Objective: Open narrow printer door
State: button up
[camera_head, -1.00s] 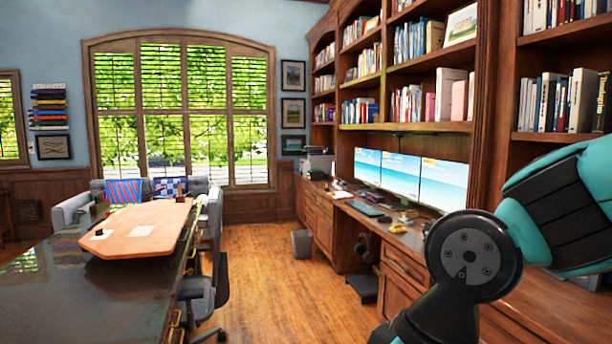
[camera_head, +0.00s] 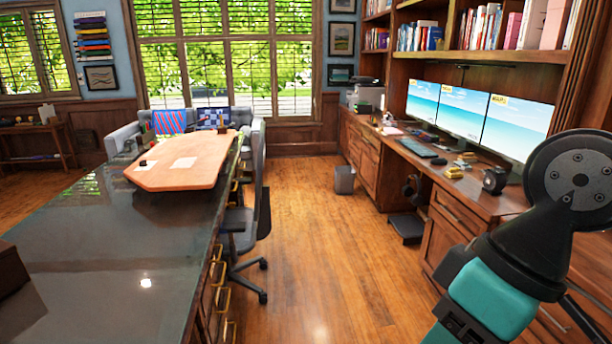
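A printer (camera_head: 366,95) stands at the far end of the long wooden desk, near the window wall. It is small in the view, and I cannot make out its narrow door. The wooden cabinet fronts (camera_head: 358,150) run below it. My arm shows at the lower right, close to the camera and far from the printer. My gripper is not in view.
Open wood floor (camera_head: 330,240) runs between the dark-topped island (camera_head: 110,240) on the left and the desk (camera_head: 470,195) on the right. An office chair (camera_head: 245,230) juts from the island. A waste bin (camera_head: 344,179) stands by the cabinets. Three monitors (camera_head: 465,110) sit on the desk.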

aim_at(352, 101)
jog(key=i, duration=7.7)
jog(key=u, duration=0.55)
jog(key=i, duration=2.25)
jog(key=z, duration=2.2)
